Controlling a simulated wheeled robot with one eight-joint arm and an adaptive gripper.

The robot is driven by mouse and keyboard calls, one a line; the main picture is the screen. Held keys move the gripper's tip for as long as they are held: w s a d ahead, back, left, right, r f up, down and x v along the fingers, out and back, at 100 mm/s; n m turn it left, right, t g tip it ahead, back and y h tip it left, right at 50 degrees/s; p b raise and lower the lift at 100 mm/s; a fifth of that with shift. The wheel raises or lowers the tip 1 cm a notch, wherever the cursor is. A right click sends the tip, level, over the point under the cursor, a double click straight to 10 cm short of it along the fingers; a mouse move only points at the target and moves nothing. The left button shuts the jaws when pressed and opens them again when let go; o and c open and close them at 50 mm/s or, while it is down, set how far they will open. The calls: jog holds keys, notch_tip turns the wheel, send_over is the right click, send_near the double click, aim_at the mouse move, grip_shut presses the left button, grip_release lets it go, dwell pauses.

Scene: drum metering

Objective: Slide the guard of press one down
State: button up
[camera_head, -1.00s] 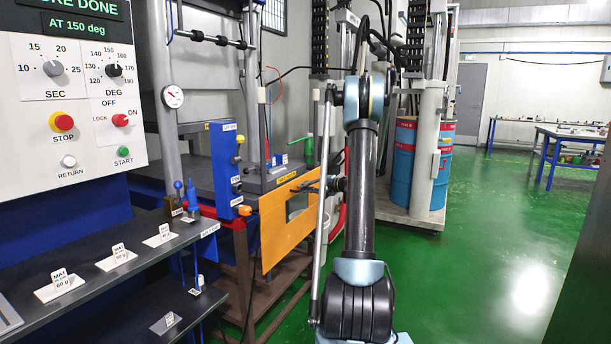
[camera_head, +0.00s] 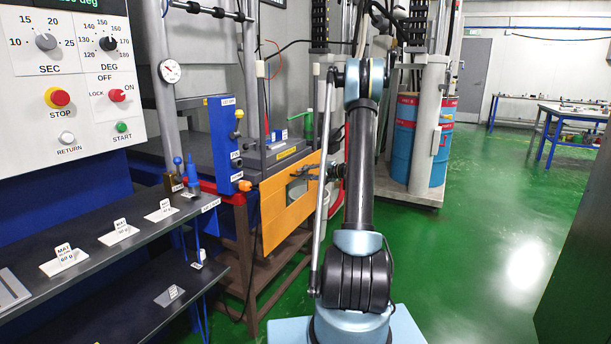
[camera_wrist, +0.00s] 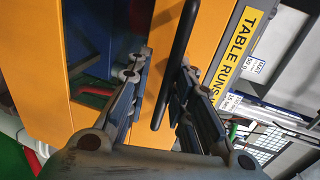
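The guard is an orange panel (camera_head: 276,226) with a rectangular window, hanging upright on the front of the press beside the blue control box (camera_head: 225,145). In the wrist view the orange guard (camera_wrist: 30,70) fills the left and centre. A black bar handle (camera_wrist: 176,50) stands off its face. My gripper (camera_head: 300,178) is at the guard's upper part, by the window. In the wrist view my gripper (camera_wrist: 165,68) has its fingers apart, one on each side of the bar. The bar lies nearer the right finger; contact is unclear. No press number is readable.
A dark shelf (camera_head: 130,258) with small labelled plates is at the left, below the white control panel (camera_head: 70,85). A green bottle (camera_head: 308,125) stands behind the guard. Blue and red drums (camera_head: 443,150) are further back. The green floor at right is open.

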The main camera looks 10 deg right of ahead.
dwell(0.4)
jog(key=shift+d+r, duration=0.1)
jog(key=shift+d, duration=0.05)
jog(key=v, duration=1.1)
jog(key=shift+s+d, duration=0.2)
jog(key=s+a+r+n+g+h, duration=0.25)
jog(key=s+a, duration=0.45)
jog(key=s, duration=0.5)
jog(key=s+a+r+n+g+h, duration=0.1)
jog(key=s+a+r+g+h, duration=0.15)
jog(key=s+a, duration=0.65)
jog(key=s+d+f+n+h, duration=0.1)
jog(key=s+d+f+h, duration=0.1)
jog(key=s, duration=0.7)
jog(key=s+d+f+n+g+h, duration=0.1)
jog(key=s+d+f+h, duration=0.1)
jog(key=s, duration=0.8)
jog(key=s+d+f+n+g+h, duration=0.1)
jog(key=s+f, duration=0.4)
jog(key=s, duration=0.5)
jog(key=shift+s+d+f+n+h, duration=0.2)
jog(key=shift+d+f+n+h, duration=0.35)
jog(key=shift+h, duration=0.75)
